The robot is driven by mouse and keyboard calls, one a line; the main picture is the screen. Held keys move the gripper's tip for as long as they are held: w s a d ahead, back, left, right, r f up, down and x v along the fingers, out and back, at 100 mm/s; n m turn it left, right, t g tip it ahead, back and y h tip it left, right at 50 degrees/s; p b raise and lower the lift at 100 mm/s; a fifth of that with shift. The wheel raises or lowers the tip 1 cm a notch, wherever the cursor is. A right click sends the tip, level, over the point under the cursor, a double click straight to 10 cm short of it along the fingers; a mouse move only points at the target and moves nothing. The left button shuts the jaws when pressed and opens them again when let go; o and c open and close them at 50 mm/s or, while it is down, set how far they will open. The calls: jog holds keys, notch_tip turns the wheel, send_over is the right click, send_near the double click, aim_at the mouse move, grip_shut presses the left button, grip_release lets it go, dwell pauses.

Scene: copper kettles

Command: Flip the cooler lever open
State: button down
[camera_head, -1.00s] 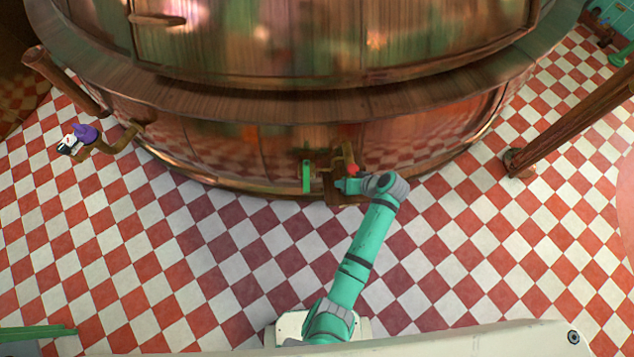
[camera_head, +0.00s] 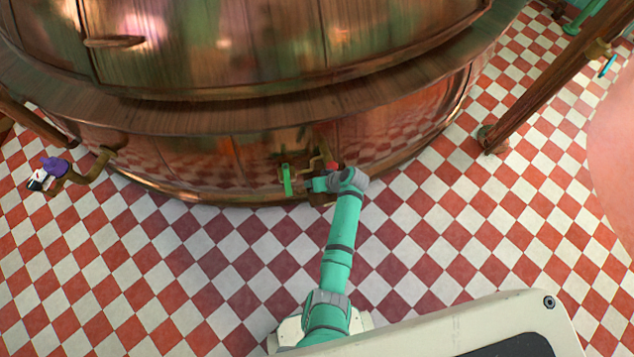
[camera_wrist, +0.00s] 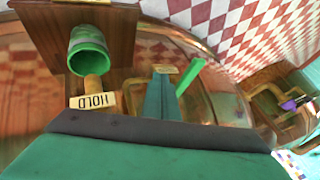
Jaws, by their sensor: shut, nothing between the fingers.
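A green lever (camera_head: 287,180) hangs at the front of the copper kettle, low on its wall, and tilts slightly. In the wrist view the green lever (camera_wrist: 190,76) slants just right of my gripper (camera_wrist: 161,97), whose fingers are together and empty. In the head view my gripper (camera_head: 313,185) is just right of the lever, at about the height of its lower half. I cannot tell whether they touch. A small plate (camera_wrist: 165,69) shows beyond the fingertips; its text is unreadable.
A red knob (camera_head: 332,166) sits on brass pipes above my wrist. A wooden post (camera_head: 545,95) stands right. The checkered floor (camera_head: 200,270) is open.

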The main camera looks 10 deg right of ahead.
aim_at(287, 179)
jog(key=shift+w+a+f, duration=0.15)
jog(key=shift+a, duration=0.65)
jog(key=shift+w+a+f, duration=0.15)
jog(key=shift+a+f, duration=0.05)
jog(key=shift+a, duration=0.55)
jog(key=shift+w+a+f, duration=0.15)
jog(key=shift+a, duration=0.65)
